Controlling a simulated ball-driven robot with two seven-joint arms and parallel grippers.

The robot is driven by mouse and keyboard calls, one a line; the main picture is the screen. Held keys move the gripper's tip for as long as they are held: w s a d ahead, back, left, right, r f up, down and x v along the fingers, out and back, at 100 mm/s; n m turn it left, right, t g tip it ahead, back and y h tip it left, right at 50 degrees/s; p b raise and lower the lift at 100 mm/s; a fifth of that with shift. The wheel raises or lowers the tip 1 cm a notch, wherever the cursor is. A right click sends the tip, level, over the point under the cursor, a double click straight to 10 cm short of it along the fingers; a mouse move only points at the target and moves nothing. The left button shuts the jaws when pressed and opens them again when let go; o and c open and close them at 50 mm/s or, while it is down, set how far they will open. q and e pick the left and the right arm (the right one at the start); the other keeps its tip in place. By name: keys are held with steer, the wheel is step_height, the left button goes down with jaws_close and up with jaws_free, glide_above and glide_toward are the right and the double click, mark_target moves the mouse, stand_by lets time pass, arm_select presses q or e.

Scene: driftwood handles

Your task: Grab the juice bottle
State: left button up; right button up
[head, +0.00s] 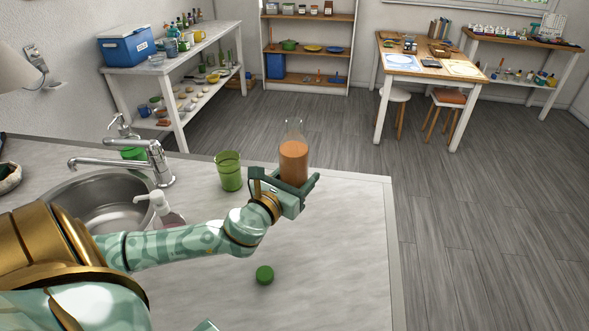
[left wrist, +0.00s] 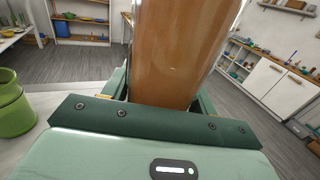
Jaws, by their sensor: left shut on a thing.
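The juice bottle (head: 294,160) is clear with orange-brown juice and has no cap on. It stands upright between the fingers of my left gripper (head: 291,184), at the far right part of the counter. My left gripper is shut on it. In the left wrist view the bottle (left wrist: 178,50) rises close in front of the gripper (left wrist: 160,105), with its top out of frame. I cannot tell whether its base touches the counter. My right gripper does not show; only a small pale green tip is at the bottom edge of the head view.
A green glass (head: 229,171) stands just left of the gripper. A round green cap (head: 265,274) lies on the counter (head: 340,260) nearer me. A soap dispenser (head: 163,208), sink (head: 105,205) and tap (head: 150,160) are at left. The counter's right part is clear.

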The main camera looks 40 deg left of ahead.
mark_target(294, 162)
arm_select(q)
steer(key=shift+s+d+r, duration=0.6)
steer(key=shift+s+d, duration=0.05)
steer(key=shift+d, duration=0.2)
